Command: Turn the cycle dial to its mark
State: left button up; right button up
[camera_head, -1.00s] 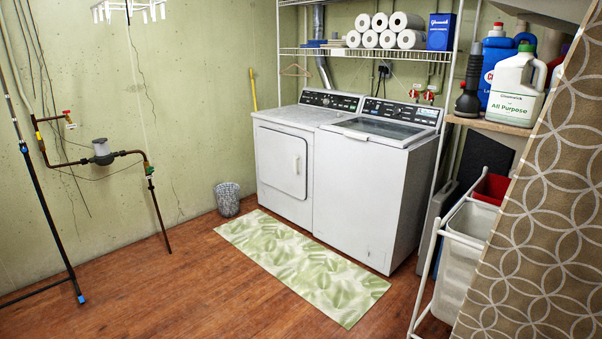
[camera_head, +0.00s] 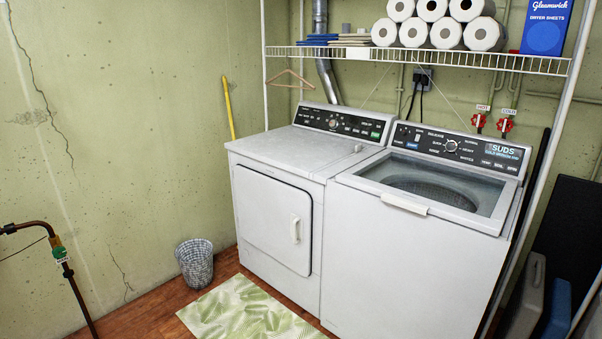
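Two white machines stand side by side against the back wall. The washer (camera_head: 408,270) on the right has a glass top lid (camera_head: 440,187), which is down, and a dark control panel with a round dial (camera_head: 451,146). The dryer (camera_head: 275,213) on the left has a front door, shut, and its own panel with a smaller round dial (camera_head: 333,124). I cannot tell which is the cycle dial, and the marks around both are too small to read. Neither of my grippers is in view.
A wire shelf (camera_head: 400,56) with paper rolls (camera_head: 446,33) and a blue box (camera_head: 545,27) hangs above the machines. A wastebasket (camera_head: 195,263) stands left of the dryer. A green leaf-patterned mat (camera_head: 243,312) lies in front. A pipe (camera_head: 70,285) stands at left.

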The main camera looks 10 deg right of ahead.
aim_at(452, 145)
jog(key=i+z, duration=0.2)
jog(key=i, duration=0.25)
jog(key=i+j+z, duration=0.2)
jog(key=i, duration=0.2)
jog(key=i+j+z, duration=0.2)
jog(key=i, duration=0.2)
jog(key=i+j+z, duration=0.15)
jog(key=i, duration=0.25)
